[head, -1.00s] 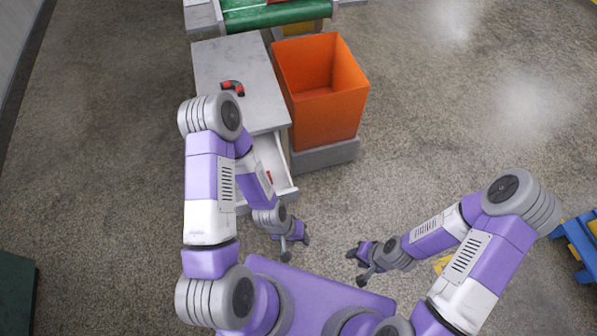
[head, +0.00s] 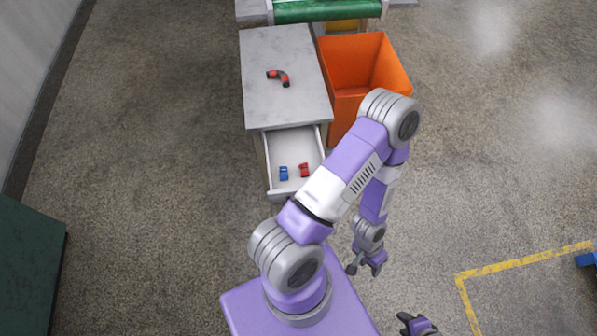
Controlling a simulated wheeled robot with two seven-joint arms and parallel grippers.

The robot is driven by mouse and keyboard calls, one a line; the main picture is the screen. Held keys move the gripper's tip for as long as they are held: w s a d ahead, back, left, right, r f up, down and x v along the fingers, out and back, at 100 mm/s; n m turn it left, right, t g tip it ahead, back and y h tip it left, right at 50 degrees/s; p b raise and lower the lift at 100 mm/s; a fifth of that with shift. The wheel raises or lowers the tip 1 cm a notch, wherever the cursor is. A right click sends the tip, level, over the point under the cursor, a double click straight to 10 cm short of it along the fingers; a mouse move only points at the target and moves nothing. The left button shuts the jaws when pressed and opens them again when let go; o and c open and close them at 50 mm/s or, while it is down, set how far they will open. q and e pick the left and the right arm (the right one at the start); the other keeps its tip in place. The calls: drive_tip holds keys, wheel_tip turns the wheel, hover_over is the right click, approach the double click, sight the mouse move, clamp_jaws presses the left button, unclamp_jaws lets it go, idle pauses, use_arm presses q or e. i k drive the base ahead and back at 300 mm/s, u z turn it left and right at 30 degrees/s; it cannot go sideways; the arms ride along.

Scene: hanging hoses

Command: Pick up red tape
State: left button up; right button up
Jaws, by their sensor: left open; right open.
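A small red item (head: 304,170), which looks like the red tape, lies in the open drawer (head: 285,143) of the grey cabinet. A similar blue item (head: 284,173) lies to its left, apart from it. My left gripper (head: 364,267) is open and empty, outside the drawer, to the right of and nearer than the red item. My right gripper (head: 412,322) is open at the bottom edge of the view, partly cut off and far from the drawer.
An orange bin (head: 350,60) stands right of the cabinet, partly behind my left arm. A green-topped unit (head: 320,10) is behind. The floor left of the drawer is clear.

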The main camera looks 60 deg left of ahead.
sight(303, 167)
drive_tip(key=k, duration=0.7)
drive_tip(key=u, duration=1.3)
drive_tip(key=i, duration=0.45)
drive_tip(key=z, duration=0.05)
